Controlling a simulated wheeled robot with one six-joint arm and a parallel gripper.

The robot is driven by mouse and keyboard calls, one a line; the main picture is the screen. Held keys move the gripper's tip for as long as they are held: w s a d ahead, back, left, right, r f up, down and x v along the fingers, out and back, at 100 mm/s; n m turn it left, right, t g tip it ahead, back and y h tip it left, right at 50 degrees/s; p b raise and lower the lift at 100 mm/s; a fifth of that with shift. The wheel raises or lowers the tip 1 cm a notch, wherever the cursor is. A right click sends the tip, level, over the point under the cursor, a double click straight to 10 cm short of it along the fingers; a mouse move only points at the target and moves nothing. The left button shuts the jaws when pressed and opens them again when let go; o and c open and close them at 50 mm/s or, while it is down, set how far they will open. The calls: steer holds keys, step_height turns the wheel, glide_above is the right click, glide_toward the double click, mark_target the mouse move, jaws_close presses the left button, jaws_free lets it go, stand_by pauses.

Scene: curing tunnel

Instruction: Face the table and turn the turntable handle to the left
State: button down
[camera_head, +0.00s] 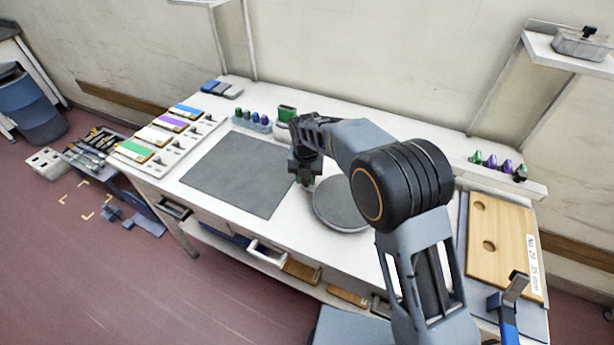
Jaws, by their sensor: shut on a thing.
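The turntable (338,213) is a round grey disc with a light rim on the white table (222,130), right of the table's middle. My arm hides its right and upper parts. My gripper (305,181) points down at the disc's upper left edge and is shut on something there.
A dark grey mat (240,172) lies left of the turntable. A wooden board (497,240) with holes lies right.

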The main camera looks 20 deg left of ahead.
steer(key=c, duration=0.8)
jaws_free()
steer(key=shift+s, duration=0.1)
step_height(320, 180, up, 14)
steer(key=shift+f, duration=0.1)
